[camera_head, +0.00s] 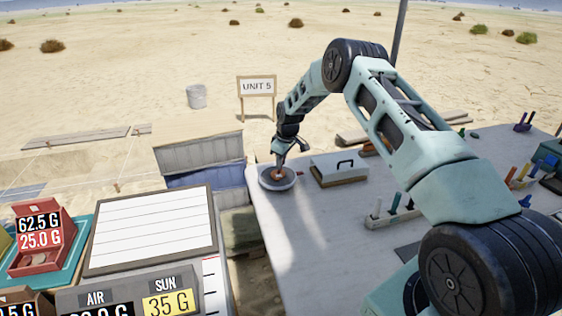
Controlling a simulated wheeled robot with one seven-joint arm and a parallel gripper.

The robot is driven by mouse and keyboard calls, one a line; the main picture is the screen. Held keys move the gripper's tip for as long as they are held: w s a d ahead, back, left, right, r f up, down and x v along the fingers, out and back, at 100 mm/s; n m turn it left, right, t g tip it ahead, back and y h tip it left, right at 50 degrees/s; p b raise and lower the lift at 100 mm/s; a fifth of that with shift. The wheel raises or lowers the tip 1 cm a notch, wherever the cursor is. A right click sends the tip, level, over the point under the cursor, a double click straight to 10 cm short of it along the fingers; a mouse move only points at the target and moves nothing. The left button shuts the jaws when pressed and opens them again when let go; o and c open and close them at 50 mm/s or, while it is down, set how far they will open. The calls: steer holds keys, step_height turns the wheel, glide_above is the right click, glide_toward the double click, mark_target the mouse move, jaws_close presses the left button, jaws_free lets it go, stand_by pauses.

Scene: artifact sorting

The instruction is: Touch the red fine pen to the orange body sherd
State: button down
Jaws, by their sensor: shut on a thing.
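My gripper (282,157) is at the far left corner of the table, pointing down over a round pale dish (265,183). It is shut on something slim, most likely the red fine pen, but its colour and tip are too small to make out. A small orange piece (278,175), which looks like the orange body sherd, lies on the dish right below my gripper. I cannot tell whether the held thing touches it.
The pale table (320,235) is clear in its near left part. A lidded box with a black handle (338,170) stands right of the dish. Racks with coloured upright tools (392,215) stand farther right. A white board (152,230) and weight displays (130,302) lie left.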

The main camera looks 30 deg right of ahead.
steer(key=shift+f+b, duration=0.35)
steer(key=shift+f, duration=0.05)
stand_by(1.5)
steer(key=shift+r, duration=0.1)
steer(key=shift+r+p, duration=2)
steer(key=shift+r, duration=1.95)
